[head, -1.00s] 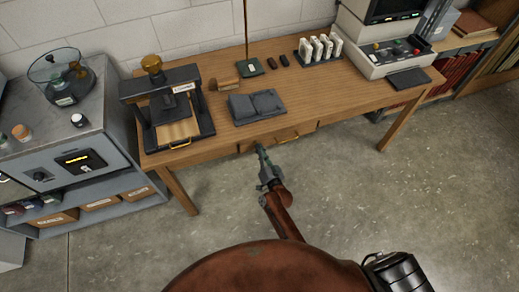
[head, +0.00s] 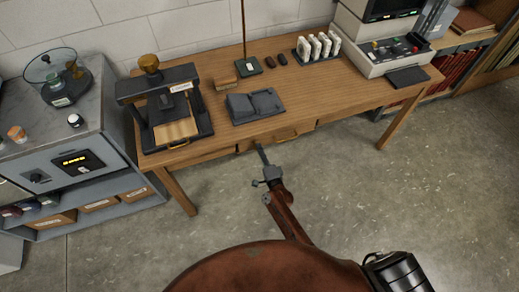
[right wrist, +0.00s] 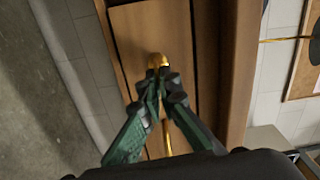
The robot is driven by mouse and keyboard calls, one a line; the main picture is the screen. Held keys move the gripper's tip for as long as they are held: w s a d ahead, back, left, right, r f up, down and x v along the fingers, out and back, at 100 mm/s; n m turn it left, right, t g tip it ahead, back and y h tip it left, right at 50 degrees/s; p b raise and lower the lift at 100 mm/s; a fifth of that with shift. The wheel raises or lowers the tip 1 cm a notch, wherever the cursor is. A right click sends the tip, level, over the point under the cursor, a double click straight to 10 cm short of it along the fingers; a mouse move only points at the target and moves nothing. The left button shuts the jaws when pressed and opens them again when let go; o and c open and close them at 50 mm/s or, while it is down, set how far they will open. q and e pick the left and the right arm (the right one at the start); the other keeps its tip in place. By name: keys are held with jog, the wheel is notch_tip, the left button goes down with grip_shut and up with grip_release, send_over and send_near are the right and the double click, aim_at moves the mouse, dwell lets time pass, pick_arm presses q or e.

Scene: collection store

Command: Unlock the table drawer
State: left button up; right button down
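The wooden table (head: 345,97) has a middle drawer (head: 310,133) in its front edge, with a brass bar handle (head: 286,135). My right gripper (head: 260,150) is at the left part of this drawer front. In the right wrist view the green and black fingers (right wrist: 161,82) are drawn together around a small brass-coloured piece (right wrist: 158,61) at the drawer front (right wrist: 135,30). Whether this piece is a key or a lock knob I cannot tell. The brass handle (right wrist: 167,138) runs behind the fingers, partly hidden. My left gripper is not in view.
On the table stand a black press (head: 160,105), a grey folded pad (head: 254,106), a rack of white pieces (head: 318,48) and a console (head: 385,48). A grey cabinet (head: 65,150) stands at the left. The floor (head: 350,200) in front is clear.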

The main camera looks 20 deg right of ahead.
jog(key=shift+m, duration=0.5)
jog(key=shift+f, duration=0.1)
jog(key=c, duration=2.7)
grip_release()
jog(key=o, duration=0.5)
jog(key=s, duration=1.2)
jog(key=shift+d, duration=0.25)
